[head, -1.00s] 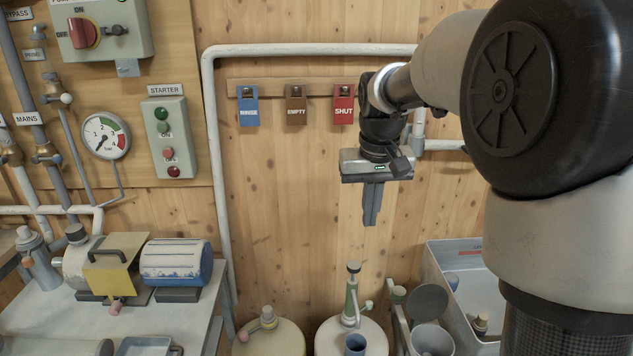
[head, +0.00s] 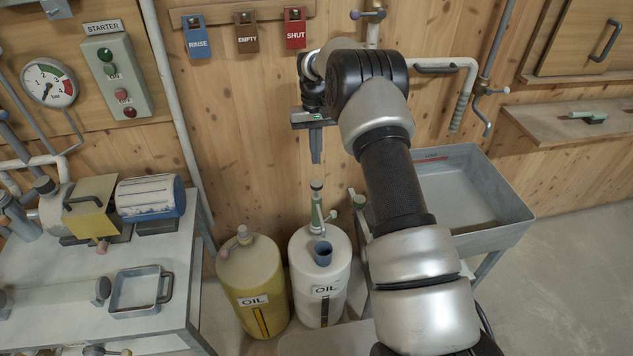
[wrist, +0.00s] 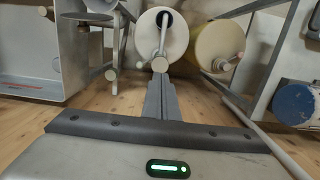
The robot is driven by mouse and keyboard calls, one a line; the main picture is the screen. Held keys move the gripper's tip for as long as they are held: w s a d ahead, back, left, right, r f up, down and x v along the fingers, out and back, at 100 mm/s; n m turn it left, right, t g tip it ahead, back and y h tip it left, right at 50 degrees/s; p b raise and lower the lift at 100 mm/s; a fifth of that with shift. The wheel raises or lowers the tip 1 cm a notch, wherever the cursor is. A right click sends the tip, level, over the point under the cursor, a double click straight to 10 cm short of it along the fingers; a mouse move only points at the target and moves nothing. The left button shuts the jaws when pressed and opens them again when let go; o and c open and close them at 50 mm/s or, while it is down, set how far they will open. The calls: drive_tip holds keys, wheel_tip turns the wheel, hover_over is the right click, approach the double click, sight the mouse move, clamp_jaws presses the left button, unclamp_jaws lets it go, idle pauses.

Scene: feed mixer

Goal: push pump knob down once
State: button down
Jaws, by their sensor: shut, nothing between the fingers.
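The pump knob (head: 316,184) is a small grey-brown cap on top of a green hand pump (head: 316,212). The pump stands upright on a white oil drum (head: 332,262). My gripper (head: 316,160) points down with its fingers together and empty. In the head view its tips are just above the knob, with a small gap. In the wrist view the knob (wrist: 160,64) shows right beyond the fingertips (wrist: 159,78); whether they touch there I cannot tell.
A yellow oil drum (head: 254,280) stands left of the white one. A grey trough (head: 500,222) is to the right, a bench (head: 190,275) to the left. Wall tags (head: 245,33) hang behind.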

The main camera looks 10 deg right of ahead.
sight(317, 183)
drive_tip(key=shift+f, duration=0.1)
drive_tip(key=shift+s+f+b, duration=0.2)
drive_tip(key=shift+f+b, duration=0.6)
drive_tip(key=shift+f, duration=0.9)
drive_tip(key=shift+s+f+b, duration=0.15)
drive_tip(key=shift+f+b, duration=0.65)
drive_tip(key=shift+f, duration=0.9)
